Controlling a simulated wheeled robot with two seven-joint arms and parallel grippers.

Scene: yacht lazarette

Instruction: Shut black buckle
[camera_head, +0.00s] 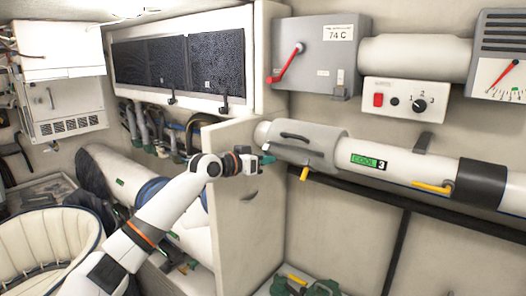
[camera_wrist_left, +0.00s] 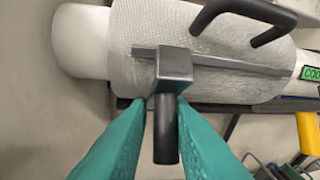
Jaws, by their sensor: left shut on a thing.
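The black buckle (camera_wrist_left: 175,63) shows in the left wrist view as a dark grey block with a round peg, against a flat strip on a light grey sleeve (camera_wrist_left: 215,75). My left gripper (camera_wrist_left: 164,110) has its teal fingers on both sides of the peg, shut on it. In the head view the left gripper (camera_head: 267,160) is at the left lower edge of the sleeve (camera_head: 320,148). The buckle is too small or hidden to make out there. My right gripper is in neither view.
A black handle (camera_wrist_left: 245,15) stands on the sleeve above the buckle. The white pipe (camera_head: 425,167) runs right with a green label (camera_head: 368,162) and yellow levers (camera_head: 433,187). A cabinet panel (camera_head: 240,210) is close below my left gripper. A grey box with a red lever (camera_head: 288,64) hangs above.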

